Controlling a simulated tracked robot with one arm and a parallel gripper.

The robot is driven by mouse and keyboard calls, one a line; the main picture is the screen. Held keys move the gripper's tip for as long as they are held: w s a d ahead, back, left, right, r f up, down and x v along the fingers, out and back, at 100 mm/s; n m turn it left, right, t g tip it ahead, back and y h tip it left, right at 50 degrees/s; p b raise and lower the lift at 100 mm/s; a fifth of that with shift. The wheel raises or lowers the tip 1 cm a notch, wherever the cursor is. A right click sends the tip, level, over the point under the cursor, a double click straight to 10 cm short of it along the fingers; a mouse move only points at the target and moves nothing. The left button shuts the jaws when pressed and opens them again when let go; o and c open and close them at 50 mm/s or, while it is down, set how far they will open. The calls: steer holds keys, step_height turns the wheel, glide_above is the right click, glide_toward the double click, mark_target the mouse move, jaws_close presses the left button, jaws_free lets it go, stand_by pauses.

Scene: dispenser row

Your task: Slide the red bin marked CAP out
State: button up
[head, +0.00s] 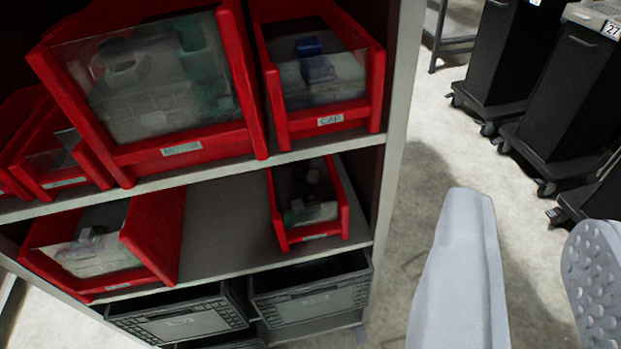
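The red bin marked CAP (375,85) sits on the upper shelf in view, at the right end near the shelf's side post. Its label (330,119) is on the front lip, and blue and pale pieces show behind its clear front. My gripper (535,270) is at the lower right, with its two fingers apart and nothing between them. It is to the right of the shelf and below the bin in the picture, not touching it.
A larger red bin (180,150) stands just left of the CAP bin. More red bins (283,241) and dark grey crates (312,302) are below. The shelf's side post (397,120) is close right of the CAP bin. Black wheeled carts (510,60) stand at the upper right; floor between is clear.

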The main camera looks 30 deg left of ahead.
steer(key=w+d+f+n+t+p, duration=0.1)
steer(key=w+f+p, duration=0.2)
steer(key=w+p, duration=0.35)
steer(key=w+d+f+n+p, duration=0.1)
steer(key=w+f+n+p, duration=0.1)
steer(key=w+p, duration=0.45)
steer(key=s+a+f+n+y+p, duration=0.1)
steer(key=a+f+n+y+p, duration=0.1)
steer(key=a+f+y+p, duration=0.2)
steer(key=s+a+f+n+g+y+p, duration=0.1)
steer(key=a+f+y+p, duration=0.4)
steer(key=a, duration=0.5)
steer(key=shift+s+f+n+g+y, duration=0.15)
steer(key=shift+f+n+g+y, duration=0.15)
steer(key=shift+n+y, duration=0.3)
